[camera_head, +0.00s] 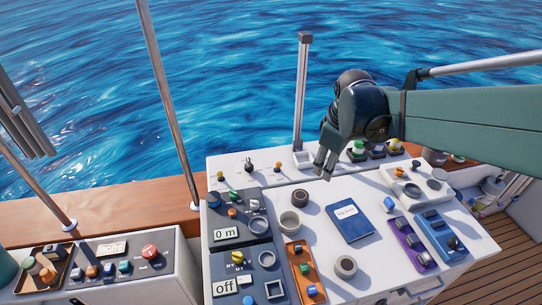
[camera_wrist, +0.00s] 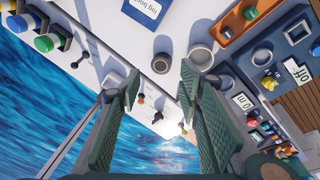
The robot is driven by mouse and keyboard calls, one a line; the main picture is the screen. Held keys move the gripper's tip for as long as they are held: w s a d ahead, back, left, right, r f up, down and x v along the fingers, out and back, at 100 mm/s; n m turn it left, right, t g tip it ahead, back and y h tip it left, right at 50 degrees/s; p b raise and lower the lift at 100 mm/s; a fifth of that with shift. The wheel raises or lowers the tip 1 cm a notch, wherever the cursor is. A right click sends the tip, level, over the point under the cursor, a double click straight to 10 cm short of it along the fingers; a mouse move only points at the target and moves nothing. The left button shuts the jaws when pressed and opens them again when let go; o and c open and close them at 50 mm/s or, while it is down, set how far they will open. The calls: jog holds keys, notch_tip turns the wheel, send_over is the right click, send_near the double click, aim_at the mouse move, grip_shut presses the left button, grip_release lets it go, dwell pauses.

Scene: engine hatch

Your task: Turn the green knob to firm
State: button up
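A green knob (camera_head: 358,147) on a dark base stands at the back edge of the white table, just right of my gripper. A green knob also shows at the upper left of the wrist view (camera_wrist: 44,43), left of both fingers and apart from them. My gripper (camera_head: 323,166) hangs above the back of the table. In the wrist view its two fingers (camera_wrist: 159,85) are spread with nothing between them. I cannot read any "firm" mark near the knob, nor tell its setting.
A blue book (camera_head: 349,221), a grey cup (camera_head: 290,222) and an orange tray (camera_head: 294,257) lie on the table. Dark panels at the left read "0 m" and "off". A thin post (camera_head: 301,95) rises beside my gripper.

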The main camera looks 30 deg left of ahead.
jog(key=s+a+f+n+g+p, duration=0.1)
jog(key=a+f+n, duration=0.2)
jog(key=a, duration=0.6)
jog(key=s+a+f+n+p, duration=0.1)
jog(key=s+a+f+n, duration=0.2)
jog(key=a, duration=0.6)
jog(key=n+g+h+p, duration=0.1)
jog(key=n, duration=0.3)
send_over(233, 192)
notch_tip(233, 192, down, 9)
jog(key=shift+w+f, duration=0.15)
jog(key=shift+a, duration=0.1)
jog(key=shift+f, duration=0.15)
jog(key=shift+f+p, duration=0.45)
jog(key=shift+f, duration=3.35)
jog(key=c, duration=0.9)
